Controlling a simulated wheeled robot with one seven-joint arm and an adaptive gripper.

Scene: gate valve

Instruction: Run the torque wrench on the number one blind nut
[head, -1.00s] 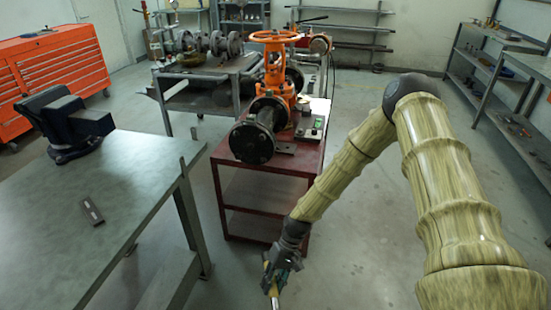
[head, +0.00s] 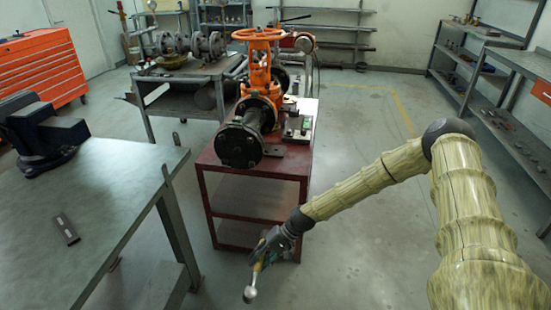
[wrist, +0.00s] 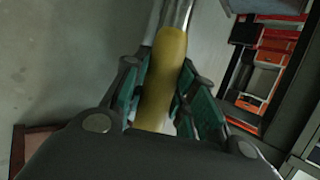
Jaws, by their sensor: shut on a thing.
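My gripper (head: 264,251) is low in front of the red cart in the head view, shut on the torque wrench (head: 250,292). The wrench's shiny metal end hangs down and to the left, clear of the cart. In the wrist view the wrench's yellow handle (wrist: 165,80) lies between the green-padded fingers of my gripper (wrist: 165,95), with a metal shaft beyond it. The orange gate valve (head: 258,95) sits on the red cart (head: 255,190), its dark round flange (head: 239,146) facing me. Single nuts on the flange are too small to tell apart.
A workbench (head: 90,200) with a vise (head: 38,135) stands at the left. Behind the cart is a grey table (head: 185,75) with flanged pipe parts. An orange tool cabinet (head: 38,70) stands at the far left, shelves (head: 500,100) at the right. The floor right of the cart is clear.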

